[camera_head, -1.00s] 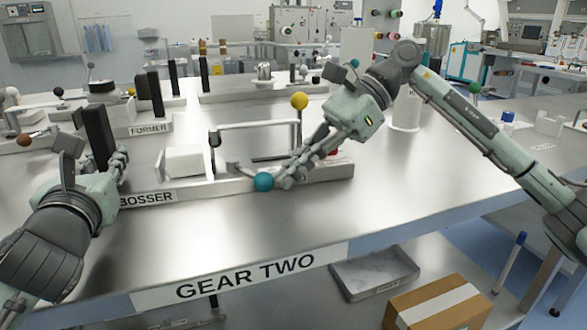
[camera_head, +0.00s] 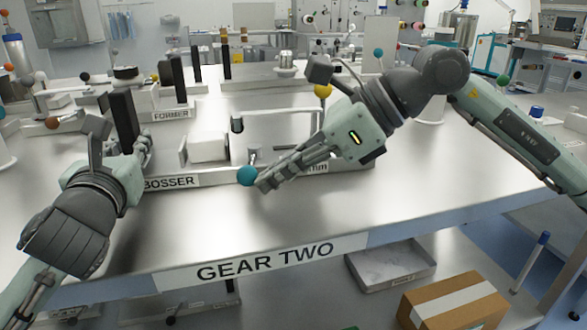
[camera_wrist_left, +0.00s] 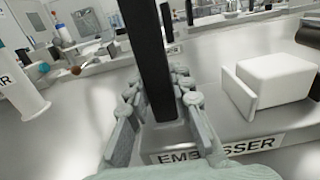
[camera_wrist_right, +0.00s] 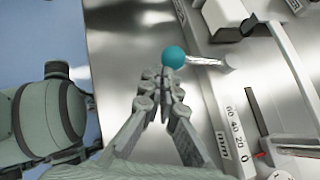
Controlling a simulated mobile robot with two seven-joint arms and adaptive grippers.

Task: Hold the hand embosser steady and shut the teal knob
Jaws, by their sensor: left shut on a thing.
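The hand embosser is a grey base with an "EMBOSSER" label (camera_wrist_left: 215,150), a white block (camera_head: 208,147) and black posts. My left gripper (camera_head: 140,150) is shut around its tall black post (camera_head: 123,125); the left wrist view shows fingers on both sides of the post (camera_wrist_left: 150,50). The teal knob (camera_head: 246,176) sits on the end of a short metal lever (camera_wrist_right: 205,62) at the embosser's front edge. My right gripper (camera_head: 264,185) has its fingertips together, right beside the knob. In the right wrist view the knob (camera_wrist_right: 173,57) lies just beyond the fingertips, not between them.
A yellow knob (camera_head: 322,90) stands behind my right gripper. A scale with a red mark (camera_wrist_right: 258,155) is on the embosser. Behind is the "FORMER" device (camera_head: 171,115). The table front, labelled "GEAR TWO" (camera_head: 265,262), is clear. A cardboard box (camera_head: 452,303) is below.

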